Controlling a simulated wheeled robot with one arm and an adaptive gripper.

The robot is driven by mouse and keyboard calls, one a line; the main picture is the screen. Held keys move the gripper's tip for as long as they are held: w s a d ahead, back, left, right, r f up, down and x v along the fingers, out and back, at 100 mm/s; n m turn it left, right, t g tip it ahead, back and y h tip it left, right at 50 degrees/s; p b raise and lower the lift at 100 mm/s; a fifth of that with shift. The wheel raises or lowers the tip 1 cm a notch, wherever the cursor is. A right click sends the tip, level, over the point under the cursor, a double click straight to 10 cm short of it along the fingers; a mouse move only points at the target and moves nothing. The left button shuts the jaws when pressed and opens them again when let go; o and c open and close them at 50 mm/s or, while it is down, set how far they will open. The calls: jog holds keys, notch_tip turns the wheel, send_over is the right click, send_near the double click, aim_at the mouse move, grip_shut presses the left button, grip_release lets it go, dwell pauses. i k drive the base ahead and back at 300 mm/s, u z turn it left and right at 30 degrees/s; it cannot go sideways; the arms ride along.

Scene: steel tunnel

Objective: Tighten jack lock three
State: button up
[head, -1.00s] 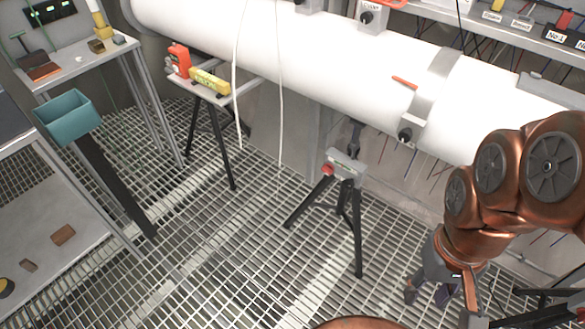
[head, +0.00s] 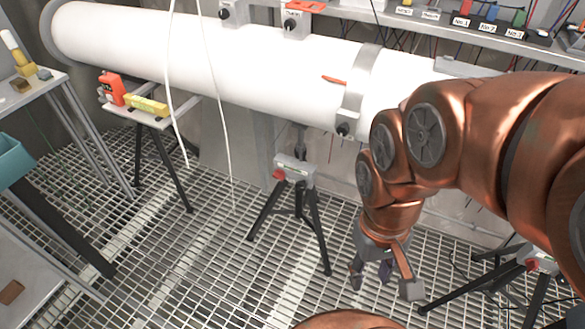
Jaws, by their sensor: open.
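Two tripod jacks stand on the grating. The middle jack (head: 296,172) is under the white pipe, with a red knob (head: 278,174) on the left of its grey head. No number is readable on either, so I cannot tell which is jack three. My gripper (head: 370,276) points down between the two jacks, open and empty, apart from both. My copper arm hides part of the pipe.
The white pipe (head: 260,75) runs across the back with a clamp band (head: 358,85). A small stand (head: 150,118) holds a red item and a yellow item. Tables and a teal bin (head: 12,160) are at the left.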

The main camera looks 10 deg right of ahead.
aim_at(280, 174)
jog(key=z, duration=0.05)
jog(key=k, duration=0.5)
jog(key=u, duration=1.65)
jog(key=i, duration=0.4)
jog(key=u, duration=0.1)
